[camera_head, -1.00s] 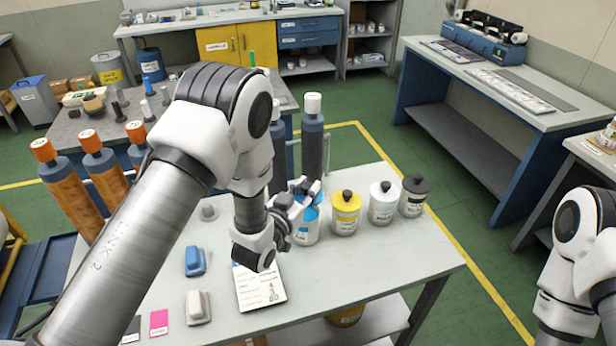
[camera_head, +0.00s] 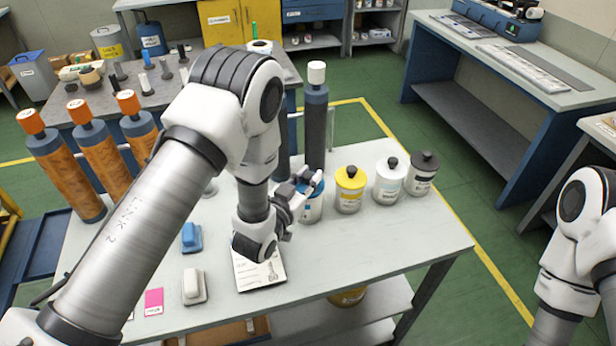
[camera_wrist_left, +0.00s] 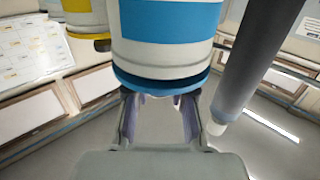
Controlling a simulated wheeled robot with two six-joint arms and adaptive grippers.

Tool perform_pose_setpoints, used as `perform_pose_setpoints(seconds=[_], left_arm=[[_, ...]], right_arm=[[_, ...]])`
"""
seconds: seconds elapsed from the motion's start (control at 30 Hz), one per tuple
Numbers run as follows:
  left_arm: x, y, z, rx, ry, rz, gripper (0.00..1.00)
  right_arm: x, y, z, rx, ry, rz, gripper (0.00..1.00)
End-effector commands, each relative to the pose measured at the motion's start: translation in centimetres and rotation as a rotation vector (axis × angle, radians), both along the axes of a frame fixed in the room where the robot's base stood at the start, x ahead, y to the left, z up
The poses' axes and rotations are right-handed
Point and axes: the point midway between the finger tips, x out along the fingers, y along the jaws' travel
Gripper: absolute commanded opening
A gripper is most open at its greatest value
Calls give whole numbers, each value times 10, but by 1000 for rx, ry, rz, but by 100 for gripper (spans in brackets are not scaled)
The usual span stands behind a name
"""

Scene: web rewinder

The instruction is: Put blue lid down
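The blue-lidded can (camera_head: 312,211) stands on the grey table, at the left end of a row of cans. My left gripper (camera_head: 308,186) is at its top and partly hides the blue lid. In the left wrist view, the can (camera_wrist_left: 170,55) shows upside down, with the blue lid (camera_wrist_left: 165,88) against its end and no clear gap. The left gripper's fingers (camera_wrist_left: 160,108) are apart at the lid's edge, with a gap between them. The lid's knob is not visible, and contact is unclear. My right arm shows at the right edge, its gripper out of view.
Yellow (camera_head: 349,190), white (camera_head: 388,183) and black-lidded (camera_head: 421,174) cans stand right of the blue one. A tall dark cylinder (camera_head: 316,125) rises behind it. A printed card (camera_head: 260,272) lies below the arm. The table's front right (camera_head: 390,245) is clear.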

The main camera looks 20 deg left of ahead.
Motion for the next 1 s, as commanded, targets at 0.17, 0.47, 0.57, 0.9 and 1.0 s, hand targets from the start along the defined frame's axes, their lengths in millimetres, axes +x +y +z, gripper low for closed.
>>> perform_pose_setpoints(seconds=[0.17, 0.47, 0.57, 0.9, 1.0], left_arm=[[0, 0, 1, 0, 0, 0, 49], [0, 0, 12, 0, -1, 0, 49], [-10, 2, 10, 1, 4, 1, 49], [-96, 21, 14, -1, 4, 2, 49], [-110, 24, 17, 0, 3, 1, 49]], right_arm=[[0, 0, 1, 0, 0, 0, 40], [0, 0, 11, 0, 0, 0, 40], [1, 0, 7, 0, -2, 0, 40], [0, 0, -18, 0, 0, 0, 40], [0, 0, -19, 0, 0, 0, 40]])
